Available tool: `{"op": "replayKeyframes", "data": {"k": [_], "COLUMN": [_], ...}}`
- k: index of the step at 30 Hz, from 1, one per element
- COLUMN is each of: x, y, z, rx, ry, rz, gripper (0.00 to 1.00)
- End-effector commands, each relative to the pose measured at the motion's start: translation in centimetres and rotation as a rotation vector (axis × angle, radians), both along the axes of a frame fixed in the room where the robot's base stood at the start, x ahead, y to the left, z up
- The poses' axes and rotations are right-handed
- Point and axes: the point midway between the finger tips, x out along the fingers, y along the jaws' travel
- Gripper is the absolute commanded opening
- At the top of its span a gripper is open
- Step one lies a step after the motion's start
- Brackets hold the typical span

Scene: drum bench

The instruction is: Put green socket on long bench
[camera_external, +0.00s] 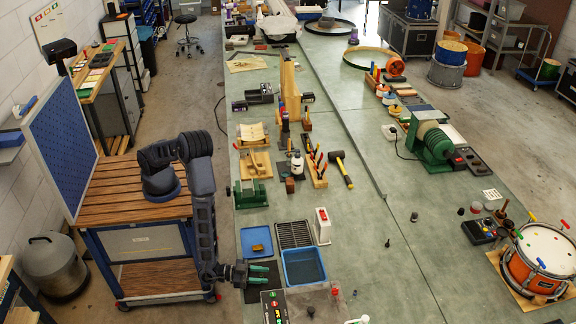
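The long bench (350,225) is the grey-green table running from the front to the back of the external view. My gripper (259,275) is low over its front left edge, pointing right above a dark mat (264,292). Two green finger-like tips show at its end, side by side with a gap between them. I see nothing clearly held in the gap. I cannot pick out a green socket for certain; it may be too small to tell or hidden.
A blue tray (303,266), a black grille (293,234) and a white box (322,226) are close to my gripper. A green vise (250,194) stands farther back. An orange drum (540,262) is at the right. The bench middle is mostly clear, with a few small dark parts.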

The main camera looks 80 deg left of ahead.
Motion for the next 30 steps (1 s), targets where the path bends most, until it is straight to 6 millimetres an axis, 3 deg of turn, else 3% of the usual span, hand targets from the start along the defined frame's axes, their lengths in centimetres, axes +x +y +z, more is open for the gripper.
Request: {"op": "replayKeyframes", "data": {"k": [6,12,23,30], "x": [0.2,0.1,0.1,0.1], "y": [-0.1,-0.1,-0.1,-0.1], "z": [0.0,0.0,0.3,3.0], "rx": [0.0,0.0,0.0,-0.002], "ry": [0.0,0.0,-0.001,-0.002], "rz": [-0.001,-0.001,-0.001,-0.001], "gripper": [0.38,0.01,0.0,0.0]}}
